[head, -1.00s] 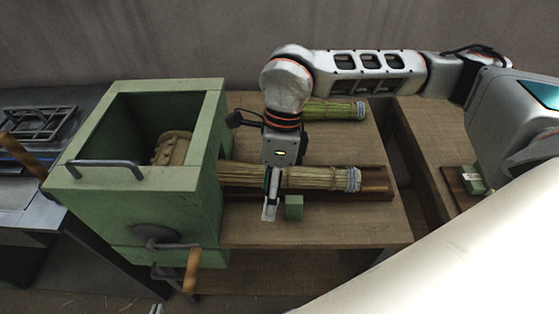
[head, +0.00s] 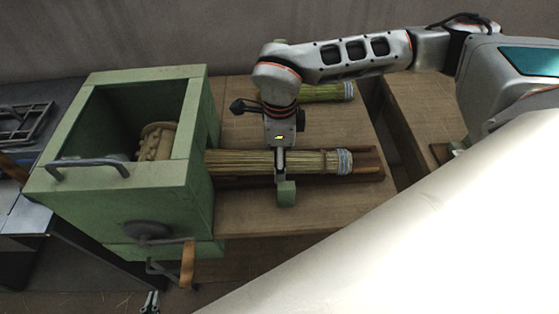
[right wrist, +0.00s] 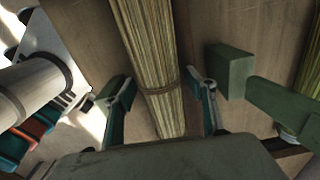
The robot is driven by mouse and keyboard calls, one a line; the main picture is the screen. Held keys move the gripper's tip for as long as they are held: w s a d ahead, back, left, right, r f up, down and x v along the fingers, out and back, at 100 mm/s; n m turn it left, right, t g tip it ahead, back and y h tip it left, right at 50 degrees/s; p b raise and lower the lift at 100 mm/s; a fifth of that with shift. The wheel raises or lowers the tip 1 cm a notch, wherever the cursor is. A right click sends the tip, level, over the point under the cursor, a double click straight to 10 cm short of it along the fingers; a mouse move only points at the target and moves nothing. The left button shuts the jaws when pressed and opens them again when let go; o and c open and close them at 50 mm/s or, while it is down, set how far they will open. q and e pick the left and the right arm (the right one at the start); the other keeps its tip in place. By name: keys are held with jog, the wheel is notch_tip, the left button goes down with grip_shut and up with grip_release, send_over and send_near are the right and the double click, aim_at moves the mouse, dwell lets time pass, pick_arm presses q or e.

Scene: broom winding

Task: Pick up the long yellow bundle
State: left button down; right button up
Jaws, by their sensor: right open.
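My left gripper (head: 151,302) shows only as small fingertips at the bottom edge, too small to judge.
The green machine (head: 120,187) with its crank handle (head: 187,263) stands at the left. A second yellow bundle (head: 325,92) lies farther back. The front table area (head: 265,218) is clear.

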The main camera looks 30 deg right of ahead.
jog(key=shift+f, duration=0.15)
jog(key=c, duration=1.2)
jog(key=shift+c, duration=0.2)
